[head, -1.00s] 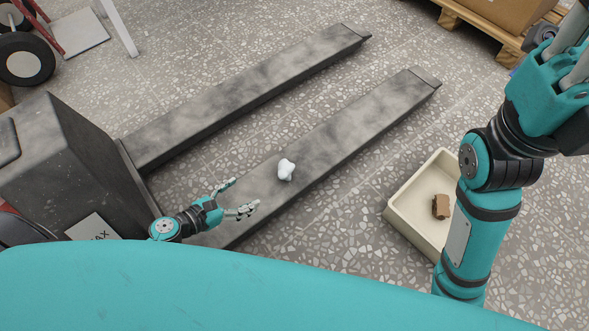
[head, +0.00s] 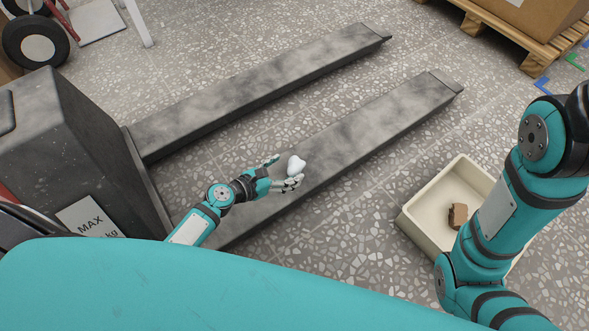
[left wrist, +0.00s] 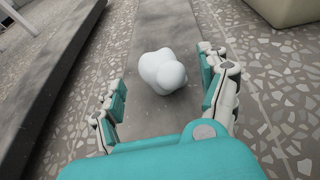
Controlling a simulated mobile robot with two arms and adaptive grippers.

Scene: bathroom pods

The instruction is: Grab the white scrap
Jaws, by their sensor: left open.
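The white scrap (head: 296,165) is a small lumpy white piece lying on the near fork (head: 350,150) of a grey pallet jack. My left gripper (head: 283,172) is open, with its fingers right by the scrap in the head view. In the left wrist view the scrap (left wrist: 163,70) lies ahead, between and just beyond the two spread fingers (left wrist: 165,92). I cannot tell whether a finger touches it. My right arm stands at the right of the head view, but its gripper is out of the picture.
A cream bin (head: 421,212) with a brown scrap (head: 457,215) inside stands on the speckled floor at right. The far fork (head: 260,88) and the pallet jack's body (head: 75,150) lie to the left. A wooden pallet (head: 520,42) with a cardboard box is at the top right.

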